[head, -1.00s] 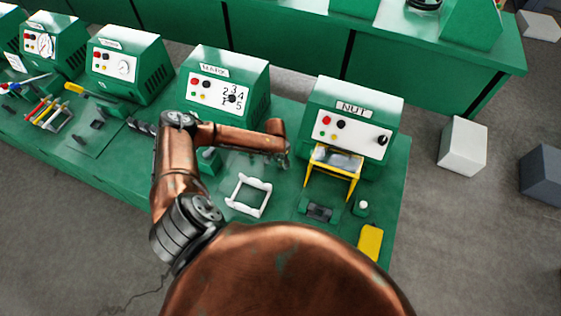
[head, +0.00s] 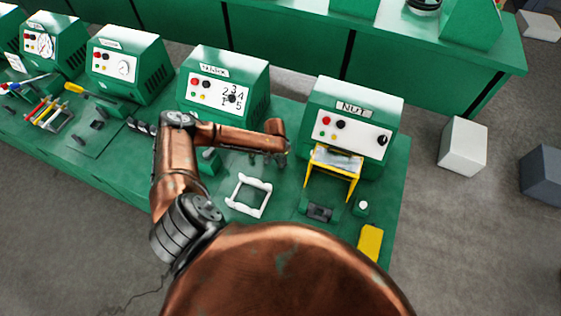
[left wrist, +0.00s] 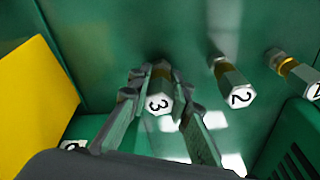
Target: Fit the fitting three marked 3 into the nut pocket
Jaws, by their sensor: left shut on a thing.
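The fitting three (left wrist: 159,92), a metal hex piece with a brass band and a white end marked 3, shows in the left wrist view. My left gripper (left wrist: 160,108) is shut on it, one finger on each side. In the head view my left gripper (head: 266,158) is low over the green bench, left of the NUT machine (head: 352,118); the fitting cannot be made out there. A dark block (head: 319,212) sits in a green holder before that machine; I cannot tell whether it is the nut pocket. My right gripper is not in view.
The fitting marked 2 (left wrist: 236,86) and another fitting (left wrist: 297,72) stand to the right of fitting three. A yellow-legged guard (head: 349,178) fronts the NUT machine. A white square frame (head: 250,195) and a yellow block (head: 370,242) lie on the bench.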

